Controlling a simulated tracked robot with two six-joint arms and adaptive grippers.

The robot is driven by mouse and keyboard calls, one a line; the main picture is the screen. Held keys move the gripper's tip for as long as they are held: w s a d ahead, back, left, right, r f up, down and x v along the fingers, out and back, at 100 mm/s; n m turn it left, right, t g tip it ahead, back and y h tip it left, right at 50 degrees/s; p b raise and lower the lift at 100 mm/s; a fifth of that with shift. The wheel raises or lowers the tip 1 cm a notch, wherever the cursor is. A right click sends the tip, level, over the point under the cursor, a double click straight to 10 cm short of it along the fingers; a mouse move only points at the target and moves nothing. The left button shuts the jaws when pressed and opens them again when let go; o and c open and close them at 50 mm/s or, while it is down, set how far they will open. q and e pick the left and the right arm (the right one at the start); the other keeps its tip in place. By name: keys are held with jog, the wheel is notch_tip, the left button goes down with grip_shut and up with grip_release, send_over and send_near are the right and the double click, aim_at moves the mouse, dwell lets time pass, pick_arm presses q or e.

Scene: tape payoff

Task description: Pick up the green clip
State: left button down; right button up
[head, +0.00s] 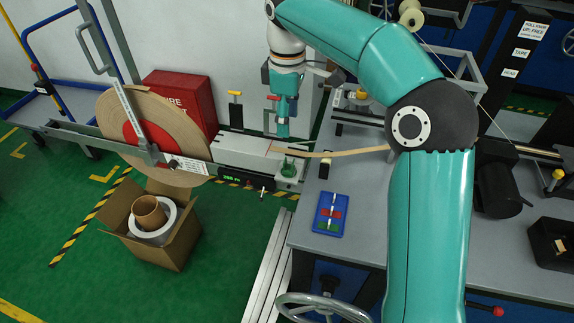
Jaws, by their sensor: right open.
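A small blue tray (343,198) lies on the grey bench and holds small red pieces (327,213) and a green piece (321,225), which looks like the green clip. Another small green object (289,166) stands on the end of the pale platform by the tape; I cannot tell if it is a clip. My right gripper (284,131) is open and points down over this platform, just behind that green object and apart from the blue tray. The gap between its fingers is hard to see. My left gripper is not in view.
A large tan tape roll (183,122) stands at the left, with its tape strip (345,153) running right across the platform. A cardboard box (168,247) with rolls is on the floor. A handwheel (322,304) is at the front.

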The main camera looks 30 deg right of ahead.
send_near(289, 161)
notch_tip(289, 161, down, 5)
jog(key=shift+w+f+b, duration=0.15)
jog(key=shift+f+b, duration=0.05)
jog(key=shift+b, duration=0.25)
notch_tip(289, 161, down, 5)
jog(key=shift+r, duration=0.1)
jog(key=c, duration=1.1)
